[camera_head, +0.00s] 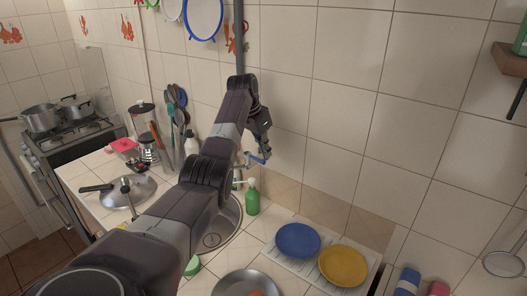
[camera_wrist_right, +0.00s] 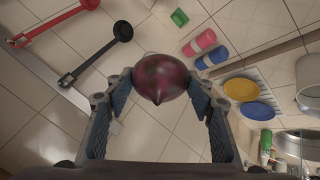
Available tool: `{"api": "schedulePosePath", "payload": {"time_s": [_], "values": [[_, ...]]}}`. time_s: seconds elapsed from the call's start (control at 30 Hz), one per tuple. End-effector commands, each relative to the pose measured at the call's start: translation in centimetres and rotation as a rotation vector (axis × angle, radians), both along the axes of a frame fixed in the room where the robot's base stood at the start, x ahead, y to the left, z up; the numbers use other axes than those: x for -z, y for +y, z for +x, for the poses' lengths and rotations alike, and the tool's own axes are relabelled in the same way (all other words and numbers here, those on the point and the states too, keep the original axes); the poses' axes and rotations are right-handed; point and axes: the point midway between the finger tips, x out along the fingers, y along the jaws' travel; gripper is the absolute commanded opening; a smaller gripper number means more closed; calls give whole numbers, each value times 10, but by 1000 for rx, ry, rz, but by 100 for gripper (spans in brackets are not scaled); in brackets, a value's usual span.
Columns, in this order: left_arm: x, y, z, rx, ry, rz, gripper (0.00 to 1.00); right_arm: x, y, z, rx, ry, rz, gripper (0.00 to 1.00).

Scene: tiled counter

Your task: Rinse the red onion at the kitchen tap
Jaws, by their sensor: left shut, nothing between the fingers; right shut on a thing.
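The red onion (camera_wrist_right: 160,77) is dark purple and held between the fingers of my right gripper (camera_wrist_right: 165,92) in the right wrist view. The head view shows neither this onion nor my right gripper. In the head view my left gripper (camera_head: 262,143) is shut and empty, at the blue handle of the kitchen tap (camera_head: 258,158) by the wall. I cannot tell if its fingers touch the handle. My left arm hides part of the tap and of the round metal sink (camera_head: 231,222). I see no clear water stream.
A green bottle (camera_head: 252,198) stands beside the sink. A blue plate (camera_head: 298,240) and a yellow plate (camera_head: 343,265) are on a rack at the right. A metal pan (camera_head: 236,284) is at the front. Black and red ladles (camera_wrist_right: 121,32) lie below the right gripper.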

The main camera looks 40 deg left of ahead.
Motion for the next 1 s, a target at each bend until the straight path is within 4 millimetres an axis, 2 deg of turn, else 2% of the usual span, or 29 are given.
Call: {"api": "schedulePosePath", "payload": {"time_s": [0.2, 1.0], "values": [[1, 0, -9, -1, 0, 2, 0, -6, 0, 0, 0, -1, 0, 22], [3, 1, -19, 0, 1, 0, 0, -6, 0, 0, 0, -1, 0, 22]]}}
